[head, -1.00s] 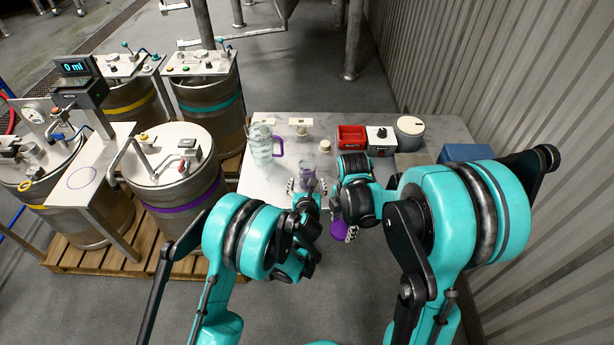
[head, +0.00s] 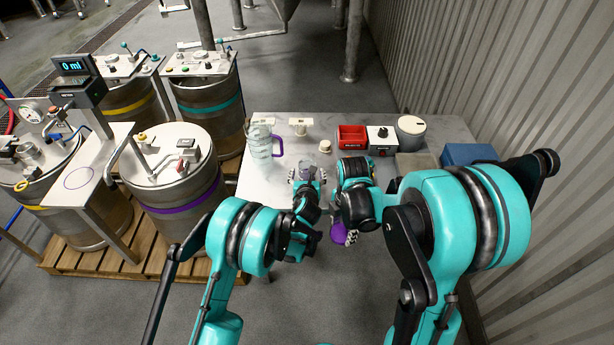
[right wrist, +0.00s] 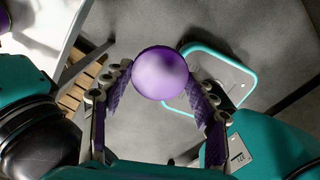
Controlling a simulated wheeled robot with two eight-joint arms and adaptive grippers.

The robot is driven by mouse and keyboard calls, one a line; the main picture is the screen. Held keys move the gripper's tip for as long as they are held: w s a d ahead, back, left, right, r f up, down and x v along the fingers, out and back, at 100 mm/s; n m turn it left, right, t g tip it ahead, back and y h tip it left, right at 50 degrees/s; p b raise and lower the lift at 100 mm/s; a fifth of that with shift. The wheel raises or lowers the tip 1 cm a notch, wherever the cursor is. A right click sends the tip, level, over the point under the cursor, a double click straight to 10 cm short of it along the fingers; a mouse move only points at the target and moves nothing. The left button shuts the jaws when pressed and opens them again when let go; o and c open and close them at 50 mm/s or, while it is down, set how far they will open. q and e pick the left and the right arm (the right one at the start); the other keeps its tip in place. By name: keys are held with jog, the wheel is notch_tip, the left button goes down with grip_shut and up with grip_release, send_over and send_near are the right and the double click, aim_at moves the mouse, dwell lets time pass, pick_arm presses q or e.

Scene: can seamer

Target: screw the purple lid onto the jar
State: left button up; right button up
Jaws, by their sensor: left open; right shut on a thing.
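The clear jar (head: 308,165) stands on the table near its front edge, partly hidden by my left gripper. My left gripper (head: 307,174) is open, with a finger on either side of the jar; I cannot tell whether they touch it. The purple lid (head: 338,233) is in my right gripper, low and in front of the table's edge. In the right wrist view the round purple lid (right wrist: 160,73) sits between the fingertips of my right gripper (right wrist: 160,78), which is shut on it.
A clear pitcher with a purple handle (head: 262,142) stands left of the jar. A red bin (head: 351,138), a white box with a black knob (head: 381,140), a grey round container (head: 411,132) and a blue box (head: 468,154) stand to the right. A small beige cylinder (head: 325,146) stands behind the jar.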

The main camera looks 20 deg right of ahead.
aim_at(307, 169)
pick_arm(q)
jog(key=b+x, duration=0.1)
jog(key=x, duration=0.3)
jog(key=shift+f+b, duration=0.1)
jog(key=shift+b, duration=0.3)
pick_arm(e)
notch_tip(307, 169, down, 2)
pick_arm(q)
jog(key=shift+w+d+f, duration=0.1)
jog(key=shift+w, duration=0.35)
pick_arm(e)
jog(key=shift+f, duration=0.1)
pick_arm(q)
jog(key=c, duration=1.7)
notch_tip(307, 169, up, 10)
jog(key=p, duration=0.3)
jog(key=shift+p, duration=0.35)
grip_shut()
pick_arm(e)
notch_tip(307, 169, up, 4)
jog(key=shift+f, duration=0.1)
